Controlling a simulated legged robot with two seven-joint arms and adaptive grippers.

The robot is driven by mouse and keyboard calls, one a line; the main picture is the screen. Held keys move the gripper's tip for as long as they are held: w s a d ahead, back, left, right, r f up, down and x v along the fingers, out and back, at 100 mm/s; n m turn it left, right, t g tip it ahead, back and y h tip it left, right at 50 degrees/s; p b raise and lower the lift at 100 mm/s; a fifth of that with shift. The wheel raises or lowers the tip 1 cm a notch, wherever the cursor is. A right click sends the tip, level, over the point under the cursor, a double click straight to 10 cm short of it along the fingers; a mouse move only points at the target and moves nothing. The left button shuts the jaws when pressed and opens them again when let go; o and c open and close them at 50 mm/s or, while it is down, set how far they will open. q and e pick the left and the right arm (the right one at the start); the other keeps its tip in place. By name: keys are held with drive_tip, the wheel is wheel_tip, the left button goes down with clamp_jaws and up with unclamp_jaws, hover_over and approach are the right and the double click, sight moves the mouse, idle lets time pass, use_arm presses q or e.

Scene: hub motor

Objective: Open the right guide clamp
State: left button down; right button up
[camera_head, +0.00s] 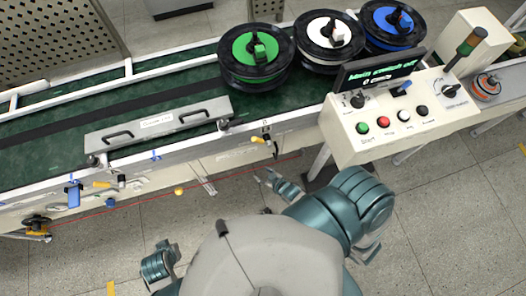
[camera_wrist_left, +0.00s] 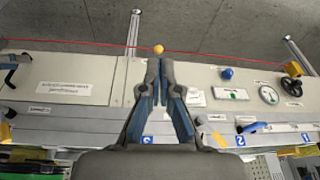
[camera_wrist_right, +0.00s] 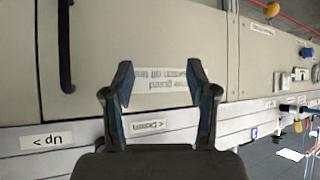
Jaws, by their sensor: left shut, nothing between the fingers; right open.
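The right guide clamp (camera_head: 262,139), a small lever with a yellow handle and dark end, sits on the conveyor's front rail in the head view, left of the control box. A similar yellow-handled clamp (camera_head: 104,184) sits farther left. My right gripper (camera_head: 268,180) is below the right clamp, apart from it. In the right wrist view my right gripper (camera_wrist_right: 160,82) is open and empty, facing a pale panel with upside-down labels. My left gripper (camera_wrist_left: 155,68) is shut and empty in the left wrist view; in the head view its arm is at lower left.
A control box (camera_head: 395,118) with coloured buttons stands right of the clamp. Several spools, including a green one (camera_head: 255,55), stand on the conveyor. A red line (camera_head: 130,205) runs along the conveyor front. Floor below is clear.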

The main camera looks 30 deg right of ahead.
drive_tip(key=shift+s+a+f, duration=0.1)
drive_tip(key=shift+s+f, duration=0.05)
drive_tip(key=shift+f, duration=0.2)
